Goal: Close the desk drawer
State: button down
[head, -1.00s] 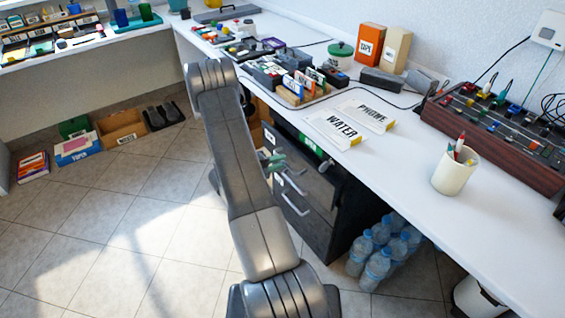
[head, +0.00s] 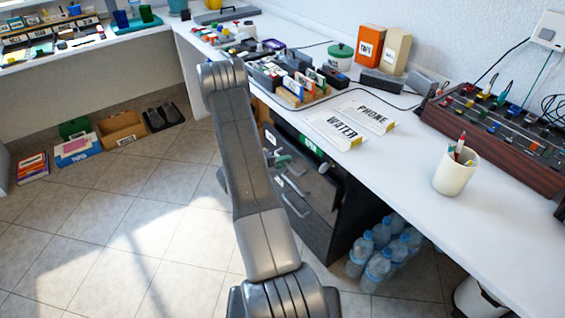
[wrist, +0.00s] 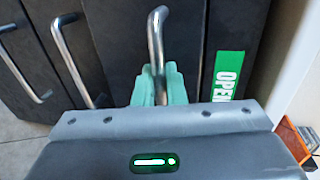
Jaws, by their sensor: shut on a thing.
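The desk drawer is the one with a green OPEN label (wrist: 228,75) on its dark front (wrist: 185,65) in the wrist view. Its silver bar handle (wrist: 155,38) lies between my gripper's green fingers (wrist: 158,88), which are shut on it. In the head view the gripper (head: 283,161) shows small beside the dark drawer unit (head: 318,228) under the desk, partly hidden by my arm. I cannot tell how far the drawer stands out.
Other drawers with bar handles (wrist: 72,60) sit beside this one in the wrist view. Water bottles (head: 385,250) stand on the floor right of the unit. The white desk (head: 400,165) overhangs it.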

jog(key=x, duration=0.3)
jog(key=shift+w+d+r, duration=0.25)
jog(key=shift+r, duration=0.1)
jog(key=c, duration=1.6)
grip_release()
jog(key=shift+d, duration=0.1)
jog(key=shift+c, duration=0.2)
jog(key=p+v, duration=0.1)
jog(key=v, duration=1.2)
jog(key=shift+s+a, duration=0.2)
jog(key=shift+a, duration=0.15)
jog(key=b+x, duration=0.1)
jog(key=x, duration=1.3)
jog(key=shift+s+a, duration=0.15)
